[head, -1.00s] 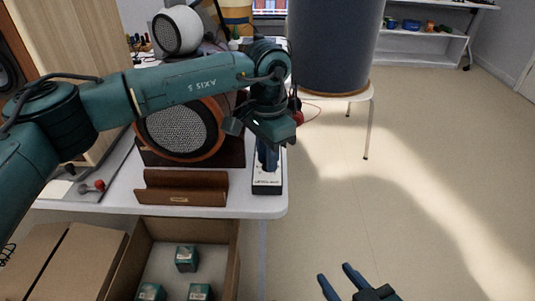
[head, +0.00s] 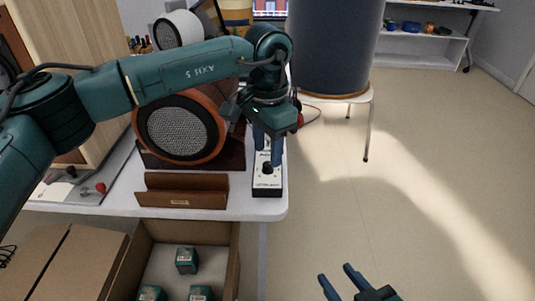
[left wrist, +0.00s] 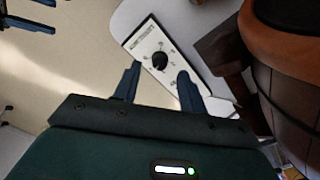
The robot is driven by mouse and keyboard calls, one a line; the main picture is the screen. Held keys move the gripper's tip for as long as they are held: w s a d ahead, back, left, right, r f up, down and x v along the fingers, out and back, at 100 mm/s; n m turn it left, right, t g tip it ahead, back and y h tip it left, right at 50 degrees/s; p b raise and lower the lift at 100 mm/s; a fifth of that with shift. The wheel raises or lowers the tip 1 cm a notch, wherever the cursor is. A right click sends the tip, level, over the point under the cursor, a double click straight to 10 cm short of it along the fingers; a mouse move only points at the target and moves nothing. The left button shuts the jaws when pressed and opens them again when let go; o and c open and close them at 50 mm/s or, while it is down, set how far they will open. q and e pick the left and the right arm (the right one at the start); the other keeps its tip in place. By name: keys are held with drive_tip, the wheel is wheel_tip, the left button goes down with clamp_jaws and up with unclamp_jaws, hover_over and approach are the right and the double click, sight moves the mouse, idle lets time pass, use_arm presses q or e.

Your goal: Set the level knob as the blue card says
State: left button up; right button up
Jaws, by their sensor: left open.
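The level knob (head: 267,168) is a round black knob on a narrow white control box (head: 267,188) at the table's front right corner. The knob also shows in the left wrist view (left wrist: 160,61), with printed marks around it; I cannot read its setting. My left gripper (head: 268,150) is open just above the box. In the left wrist view its fingers (left wrist: 158,84) are apart, with the knob between and beyond their tips, apparently not gripped. My right gripper (head: 335,273) is open and empty at the bottom edge of the head view. I cannot make out a blue card.
A brown stand (head: 180,197) is left of the box, before a round orange-rimmed speaker (head: 183,132). An open carton (head: 229,255) with small teal boxes is below the table edge. A dark cylinder on a white stool (head: 350,95) stands behind right. The floor right is clear.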

sight(268, 164)
use_arm(q)
wheel_tip(268, 164, up, 10)
drive_tip(key=p, duration=0.1)
use_arm(e)
drive_tip(key=shift+s+d+r+m, duration=0.15)
drive_tip(key=shift+d+r+m, duration=0.05)
drive_tip(key=shift+r, duration=0.3)
drive_tip(key=shift+s+d+r+m, duration=0.15)
drive_tip(key=shift+d+r+m, duration=0.05)
drive_tip(key=shift+r, duration=0.25)
